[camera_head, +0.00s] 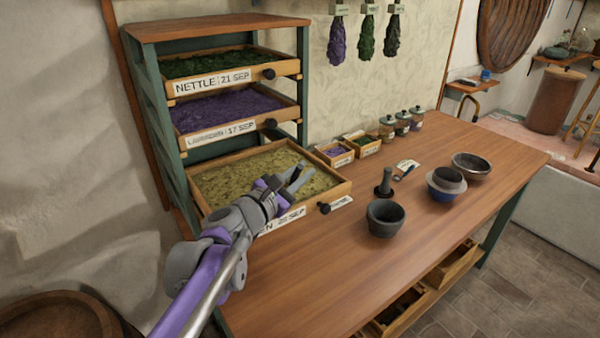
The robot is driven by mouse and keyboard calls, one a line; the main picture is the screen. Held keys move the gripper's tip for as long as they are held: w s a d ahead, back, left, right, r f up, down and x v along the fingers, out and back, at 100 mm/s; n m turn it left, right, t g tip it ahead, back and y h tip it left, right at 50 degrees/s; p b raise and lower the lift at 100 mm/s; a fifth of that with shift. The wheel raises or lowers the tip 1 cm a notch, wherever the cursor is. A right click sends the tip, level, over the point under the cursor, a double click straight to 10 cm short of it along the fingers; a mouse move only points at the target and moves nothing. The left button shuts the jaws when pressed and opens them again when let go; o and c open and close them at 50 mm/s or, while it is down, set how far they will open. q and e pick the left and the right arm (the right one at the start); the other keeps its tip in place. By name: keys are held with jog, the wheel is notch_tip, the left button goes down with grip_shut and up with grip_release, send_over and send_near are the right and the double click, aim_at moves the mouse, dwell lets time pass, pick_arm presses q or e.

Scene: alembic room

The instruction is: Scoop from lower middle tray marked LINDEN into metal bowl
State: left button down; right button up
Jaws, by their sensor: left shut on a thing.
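The lowest tray (335,189) is a wooden drawer of pale yellow-green dried herb (235,180) at the bottom of the rack. Its label is partly hidden by my left arm; the end "N" and "SEP" show. My left gripper (297,180) is over the right front part of this tray, close to the herb. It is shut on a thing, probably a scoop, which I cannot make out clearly. A shiny metal bowl (471,167) stands at the table's far right, well apart from the gripper. My right gripper is out of view.
Trays marked NETTLE (212,86) and a purple herb (225,113) sit above. A dark mortar (385,218), a pestle (384,185) and a blue bowl (443,187) stand between tray and metal bowl. Small boxes (334,154) and jars (402,122) line the wall. The table front is clear.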

pick_arm(q)
jog(key=shift+r, duration=0.1)
notch_tip(320, 180, up, 6)
jog(key=p, duration=0.4)
jog(key=shift+p, duration=0.3)
